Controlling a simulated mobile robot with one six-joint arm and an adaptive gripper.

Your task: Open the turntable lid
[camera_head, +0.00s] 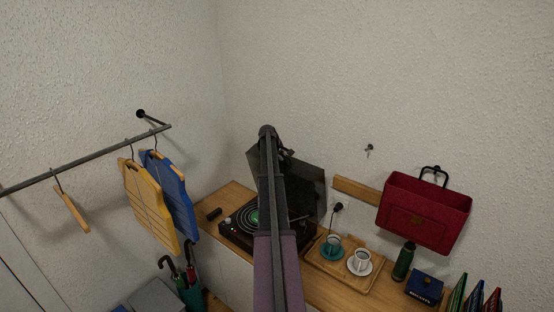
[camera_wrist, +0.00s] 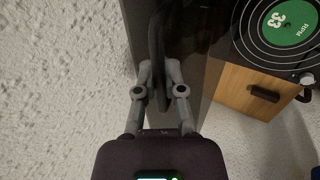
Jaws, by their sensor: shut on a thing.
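The turntable (camera_head: 236,232) sits on the wooden top with a black record and green label, which also shows in the wrist view (camera_wrist: 289,22). Its dark, see-through lid (camera_head: 308,182) is raised and stands steeply up at the back of the turntable. In the wrist view the lid (camera_wrist: 190,45) is a dark panel with a dark bar-shaped handle (camera_wrist: 157,35). My gripper (camera_wrist: 158,68) is shut on this handle, one finger on each side. In the head view my arm covers the gripper and part of the turntable and lid.
A wooden tray (camera_head: 322,265) with a teal cup (camera_head: 333,243) and a white cup (camera_head: 362,258) stands right of the turntable. A green bottle (camera_head: 403,262) is farther right. A red wall bag (camera_head: 424,212) hangs above.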

